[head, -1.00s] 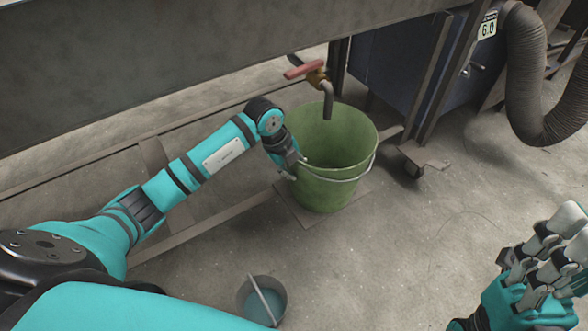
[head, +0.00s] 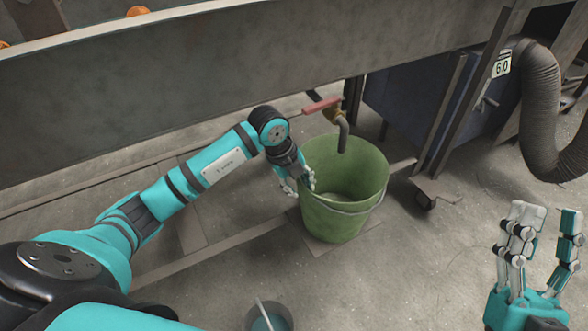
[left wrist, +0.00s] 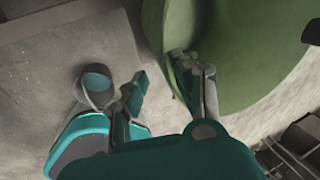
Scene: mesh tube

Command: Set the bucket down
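The green bucket (head: 345,215) stands upright on a flat square plate (head: 312,245) on the floor, below the tap (head: 342,125). Its wire handle (head: 355,211) hangs down against the front of its side. My left gripper (head: 299,183) is at the bucket's left rim, with its fingers spread and nothing visible between them. In the left wrist view, the fingers (left wrist: 165,85) are apart, and one is close against the green bucket wall (left wrist: 235,50); I cannot tell whether it touches. My right gripper (head: 540,235) is open and empty at the lower right.
A small grey bucket (head: 286,315) with bluish contents and a stick stands on the floor in front. A long metal trough (head: 200,80) runs above and behind. A corrugated hose (head: 540,110) hangs at the right. Bare floor (head: 420,260) lies right of the green bucket.

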